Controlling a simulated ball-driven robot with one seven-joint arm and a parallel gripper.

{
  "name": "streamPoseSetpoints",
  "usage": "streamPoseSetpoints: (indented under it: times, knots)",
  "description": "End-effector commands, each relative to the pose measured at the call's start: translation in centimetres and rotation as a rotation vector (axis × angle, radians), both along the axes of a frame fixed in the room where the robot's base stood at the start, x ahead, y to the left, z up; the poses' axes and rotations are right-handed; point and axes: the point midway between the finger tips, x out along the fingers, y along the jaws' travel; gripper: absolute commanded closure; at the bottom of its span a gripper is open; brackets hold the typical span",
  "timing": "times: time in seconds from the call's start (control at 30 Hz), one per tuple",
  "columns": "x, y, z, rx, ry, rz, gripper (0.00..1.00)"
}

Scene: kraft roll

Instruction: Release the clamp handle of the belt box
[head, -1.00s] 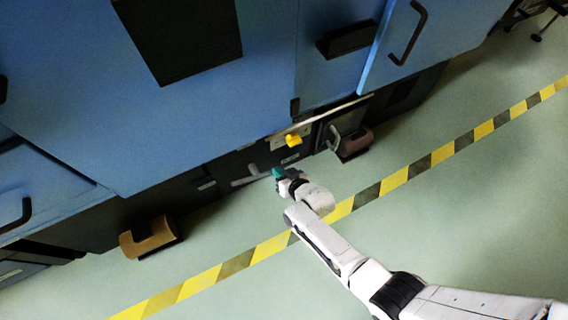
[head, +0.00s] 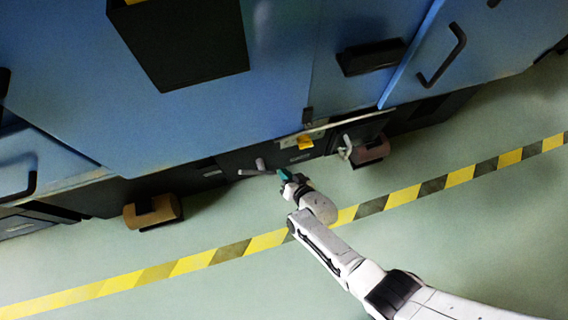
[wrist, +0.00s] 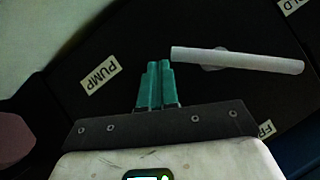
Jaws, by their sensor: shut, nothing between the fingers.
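A light grey bar handle (wrist: 237,60) on a round pivot sits on a dark panel in the wrist view. It lies nearly level, its left end just right of my fingertips. It also shows in the head view (head: 258,170), low on the machine's dark lower front. No label reading belt box is legible, so I cannot confirm that it is the clamp handle. My gripper (wrist: 159,64) has teal fingers, closed together and empty, beside the bar's left end. Whether they touch it I cannot tell. In the head view my gripper (head: 285,175) is just right of the bar.
A "PUMP" label (wrist: 101,73) is left of the fingers; other labels are cut off. A yellow knob (head: 304,143) and another pale handle (head: 346,147) are to the right. Brown blocks (head: 153,212) (head: 370,151) stand by the machine. Striped floor tape (head: 230,250) crosses open floor.

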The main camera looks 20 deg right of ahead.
Motion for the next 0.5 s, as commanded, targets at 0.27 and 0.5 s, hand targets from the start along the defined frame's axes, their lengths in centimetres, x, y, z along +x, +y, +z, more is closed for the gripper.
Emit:
streamPoseSetpoints:
  times: [0.27,0.5]
  knots:
    - [-0.3,0.2,-1.0,-0.001,0.0,-0.001,1.0]
    - [-0.3,0.6,-2.0,0.0,0.001,0.0,1.0]
